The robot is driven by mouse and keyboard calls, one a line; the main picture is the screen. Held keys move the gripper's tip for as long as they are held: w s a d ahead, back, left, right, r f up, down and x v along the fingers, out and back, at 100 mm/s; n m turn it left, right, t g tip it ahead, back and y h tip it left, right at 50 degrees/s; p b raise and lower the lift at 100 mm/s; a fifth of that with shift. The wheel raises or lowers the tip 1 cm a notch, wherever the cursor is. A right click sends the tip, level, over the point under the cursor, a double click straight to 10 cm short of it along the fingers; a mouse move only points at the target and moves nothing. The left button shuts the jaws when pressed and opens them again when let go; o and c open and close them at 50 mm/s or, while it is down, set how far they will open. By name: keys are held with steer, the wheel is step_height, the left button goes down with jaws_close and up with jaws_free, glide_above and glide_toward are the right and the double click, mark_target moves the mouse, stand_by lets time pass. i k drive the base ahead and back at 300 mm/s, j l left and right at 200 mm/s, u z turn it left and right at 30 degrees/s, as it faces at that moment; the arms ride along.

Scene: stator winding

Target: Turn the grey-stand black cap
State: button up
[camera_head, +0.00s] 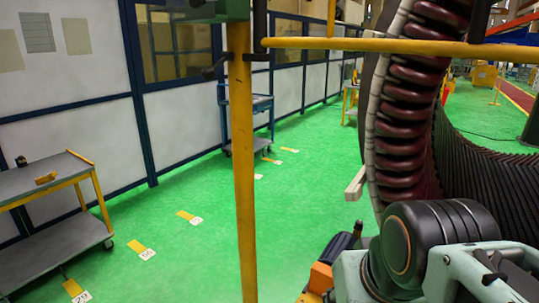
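A large black rounded, drum-like piece (440,232) is at the lower right, held in a pale grey-green mount (475,268). It has a thin orange ring on its left face. It may be the black cap on its grey stand, but I cannot tell for sure. The lower part of the mount is cut off by the picture's bottom edge. My gripper is not in view, so nothing shows of what it touches or holds.
A yellow upright post (242,180) and a yellow crossbar (400,46) stand close in front. A large dark red coil winding (405,110) is at the right. A grey cart (50,190) stands left, a blue one (250,115) farther back. Green floor between is mostly clear.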

mark_target(359, 223)
steer(key=i+j+u, duration=0.15)
steer(key=u, duration=0.2)
steer(key=i+j+u, duration=0.1)
steer(key=u, duration=0.25)
steer(key=i+u, duration=0.35)
steer(key=i+j+u, duration=0.15)
steer(key=i+u, duration=0.6)
steer(key=i, duration=0.15)
steer(key=i+z, duration=0.15)
steer(key=i, duration=0.45)
steer(key=i+j+z, duration=0.1)
steer(key=i, duration=0.45)
steer(key=i+z, duration=1.7)
steer(key=z, duration=0.15)
steer(key=i+l+z, duration=0.1)
steer(key=i+z, duration=0.35)
steer(key=i+j+z, duration=0.1)
steer(key=i+z, duration=1.15)
steer(key=i, duration=0.15)
steer(key=i+z, duration=0.45)
steer(key=i, duration=0.5)
